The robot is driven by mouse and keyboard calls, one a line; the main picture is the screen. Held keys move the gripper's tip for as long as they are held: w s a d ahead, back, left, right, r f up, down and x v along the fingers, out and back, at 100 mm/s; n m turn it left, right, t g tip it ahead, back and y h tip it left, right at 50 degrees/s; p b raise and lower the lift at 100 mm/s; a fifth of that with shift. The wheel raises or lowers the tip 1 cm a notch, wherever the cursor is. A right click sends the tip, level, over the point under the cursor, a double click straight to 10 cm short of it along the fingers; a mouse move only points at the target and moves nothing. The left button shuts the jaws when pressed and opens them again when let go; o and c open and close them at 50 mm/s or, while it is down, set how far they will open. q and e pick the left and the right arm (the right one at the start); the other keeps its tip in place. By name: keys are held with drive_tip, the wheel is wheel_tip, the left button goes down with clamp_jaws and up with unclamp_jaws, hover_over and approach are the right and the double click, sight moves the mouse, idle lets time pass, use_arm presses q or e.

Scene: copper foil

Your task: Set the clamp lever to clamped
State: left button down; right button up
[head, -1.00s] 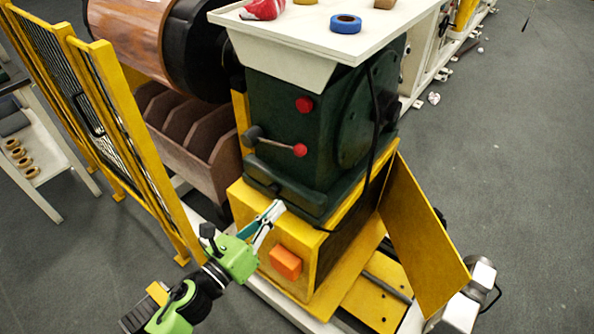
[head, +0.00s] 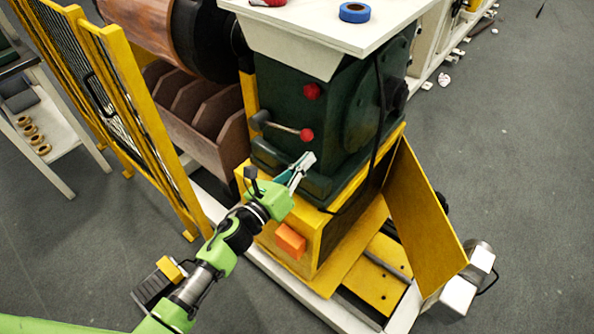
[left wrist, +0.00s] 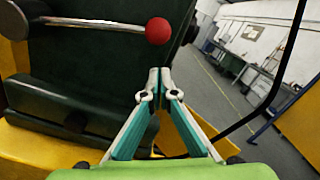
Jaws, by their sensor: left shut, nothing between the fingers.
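The clamp lever (head: 285,128) is a thin metal rod with a red ball at its right end, on the front of the dark green machine (head: 340,110). It slopes slightly down to the right in the head view. In the left wrist view the lever (left wrist: 95,23) runs across the top left and its red ball shows clearly. My left gripper (head: 309,158) is shut and empty, just below the red ball in the head view. In the left wrist view its fingertips (left wrist: 160,74) meet below the ball, apart from it. My right gripper is not in view.
A second red knob (head: 312,91) sits above the lever. A white tray-top (head: 330,25) holds a blue tape roll (head: 354,12). The machine stands on a yellow base (head: 310,235) with an orange block (head: 290,240). A yellow mesh fence (head: 110,110) stands left.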

use_arm(q)
drive_tip(key=shift+w+a+r+p, duration=0.2)
drive_tip(key=shift+w+r+p, duration=0.05)
drive_tip(key=shift+r, duration=0.35)
drive_tip(key=shift+w+a+r+p, duration=0.15)
drive_tip(key=shift+w+r+p, duration=0.1)
drive_tip(key=shift+r, duration=0.35)
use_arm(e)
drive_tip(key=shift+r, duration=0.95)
use_arm(q)
drive_tip(key=shift+r, duration=0.1)
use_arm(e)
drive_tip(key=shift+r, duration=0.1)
